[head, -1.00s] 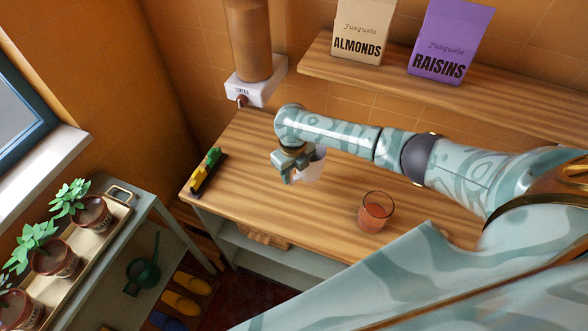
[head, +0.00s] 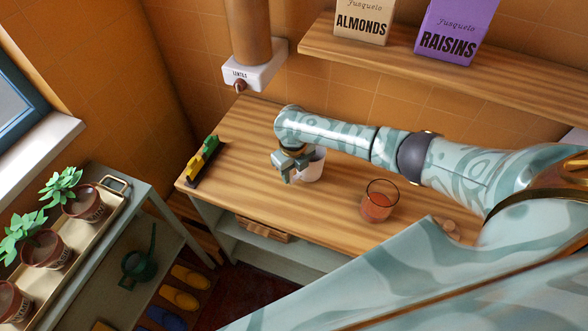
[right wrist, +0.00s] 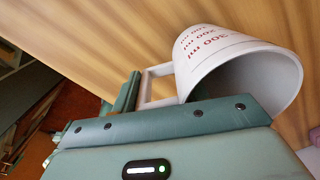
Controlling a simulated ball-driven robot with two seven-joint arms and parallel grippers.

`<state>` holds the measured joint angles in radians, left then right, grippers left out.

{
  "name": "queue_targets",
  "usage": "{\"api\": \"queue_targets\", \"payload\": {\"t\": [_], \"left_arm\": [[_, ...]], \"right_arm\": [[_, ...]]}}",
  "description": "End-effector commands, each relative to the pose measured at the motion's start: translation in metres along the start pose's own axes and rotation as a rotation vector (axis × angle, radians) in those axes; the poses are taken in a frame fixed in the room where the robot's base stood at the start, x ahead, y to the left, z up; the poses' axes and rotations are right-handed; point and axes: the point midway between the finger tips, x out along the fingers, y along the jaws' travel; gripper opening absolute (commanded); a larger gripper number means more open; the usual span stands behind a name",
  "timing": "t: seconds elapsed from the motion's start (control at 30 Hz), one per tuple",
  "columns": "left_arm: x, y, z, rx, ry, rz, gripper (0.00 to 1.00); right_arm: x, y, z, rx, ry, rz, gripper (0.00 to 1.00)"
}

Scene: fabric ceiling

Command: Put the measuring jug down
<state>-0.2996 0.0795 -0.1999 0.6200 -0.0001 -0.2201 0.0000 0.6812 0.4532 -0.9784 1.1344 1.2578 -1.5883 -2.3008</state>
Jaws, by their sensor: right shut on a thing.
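The measuring jug (head: 313,168) is white, with red millilitre markings that show in the right wrist view (right wrist: 215,55). My right gripper (head: 290,168) is shut on its handle (right wrist: 150,85), at the left of the jug in the head view. In the right wrist view the jug's open mouth faces the lower right. The jug is over the wooden counter (head: 245,140), close to its surface; I cannot tell whether its base touches. The gripper partly hides the jug in the head view. My left gripper is not in view.
A yellow and green item on a dark base (head: 202,160) sits at the left end. A lentil dispenser (head: 252,75) hangs behind.

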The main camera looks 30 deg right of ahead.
Motion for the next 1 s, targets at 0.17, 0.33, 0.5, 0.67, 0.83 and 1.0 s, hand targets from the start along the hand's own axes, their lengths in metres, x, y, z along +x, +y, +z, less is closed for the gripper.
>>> {"api": "queue_targets", "payload": {"t": [0.17,0.33,0.5,0.67,0.83,1.0], "left_arm": [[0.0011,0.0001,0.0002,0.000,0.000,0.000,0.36],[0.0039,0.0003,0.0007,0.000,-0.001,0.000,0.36],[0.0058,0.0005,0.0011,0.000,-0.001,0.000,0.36],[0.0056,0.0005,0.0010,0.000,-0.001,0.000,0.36],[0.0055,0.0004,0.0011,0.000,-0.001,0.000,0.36],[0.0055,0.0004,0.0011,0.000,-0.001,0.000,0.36]], "right_arm": [[0.0014,0.0000,0.0002,0.000,0.000,0.000,0.09],[0.0057,0.0001,0.0000,0.000,0.000,0.000,0.09],[0.0089,0.0003,0.0000,0.000,0.000,0.000,0.09],[0.0088,0.0003,0.0000,0.000,0.000,0.000,0.09],[0.0088,0.0002,0.0000,0.000,0.000,0.000,0.66],[0.0088,0.0002,0.0000,0.000,0.000,0.000,0.69]]}}
